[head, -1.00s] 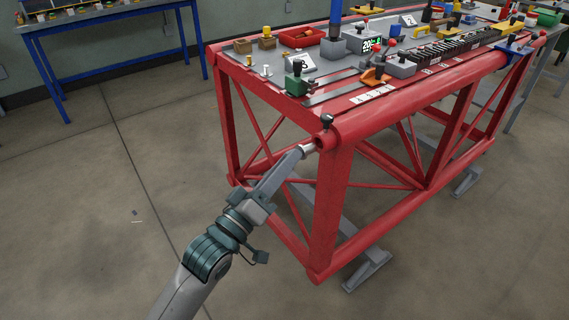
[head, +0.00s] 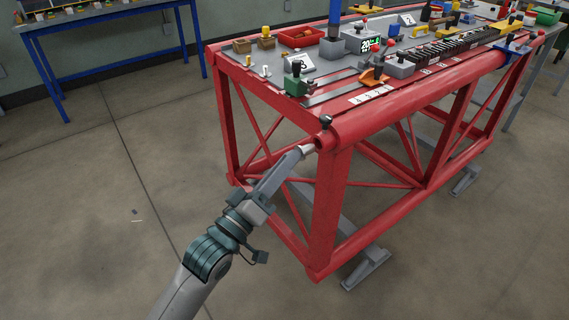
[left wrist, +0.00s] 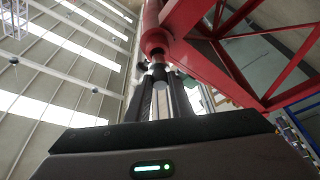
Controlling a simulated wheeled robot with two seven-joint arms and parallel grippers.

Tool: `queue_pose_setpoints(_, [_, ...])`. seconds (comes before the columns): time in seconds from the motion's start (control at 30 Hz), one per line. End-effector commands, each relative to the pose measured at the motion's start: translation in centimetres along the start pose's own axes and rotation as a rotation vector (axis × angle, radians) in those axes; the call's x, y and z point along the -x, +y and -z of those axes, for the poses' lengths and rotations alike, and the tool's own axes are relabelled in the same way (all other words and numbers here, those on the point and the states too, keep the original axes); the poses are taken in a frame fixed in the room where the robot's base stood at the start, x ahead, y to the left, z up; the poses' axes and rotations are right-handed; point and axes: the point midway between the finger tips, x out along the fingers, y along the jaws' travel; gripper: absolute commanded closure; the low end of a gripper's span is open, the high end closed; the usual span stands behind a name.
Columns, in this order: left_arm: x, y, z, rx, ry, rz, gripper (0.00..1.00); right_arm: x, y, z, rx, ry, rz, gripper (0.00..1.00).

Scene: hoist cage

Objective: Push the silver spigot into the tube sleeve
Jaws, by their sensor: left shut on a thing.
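The tube sleeve (head: 324,141) is the open near end of the red tube along the cage's top edge. Its dark round mouth (left wrist: 156,50) faces my gripper in the left wrist view. My left gripper (head: 302,153) is shut on the silver spigot (head: 309,149), whose short light end sticks out past the fingers. In the left wrist view the spigot (left wrist: 158,72) lies between the fingers (left wrist: 161,92), roughly in line with the mouth. Its tip is at or just before the mouth; I cannot tell if it has entered. My right gripper is out of view.
A black-knobbed pin (head: 326,121) stands on top of the tube end. The red cage frame (head: 333,205) has posts and diagonal braces beside my arm. The cage's grey top carries a green block (head: 296,86), an orange clamp (head: 374,77) and other parts. Floor to the left is clear.

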Motion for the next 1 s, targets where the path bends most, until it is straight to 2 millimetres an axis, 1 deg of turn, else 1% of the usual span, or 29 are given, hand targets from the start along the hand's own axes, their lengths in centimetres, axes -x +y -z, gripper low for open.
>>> queue_pose_setpoints(0.33, [-0.03,0.07,0.06,0.0,0.001,-0.001,1.0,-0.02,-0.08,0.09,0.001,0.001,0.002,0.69])
queue_pose_setpoints(0.7, [-0.06,0.12,0.12,0.001,0.0,0.0,1.0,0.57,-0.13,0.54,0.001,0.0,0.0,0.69])
queue_pose_setpoints(1.0, [-0.03,0.05,0.05,0.001,0.001,-0.001,1.0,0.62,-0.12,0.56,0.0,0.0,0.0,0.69])
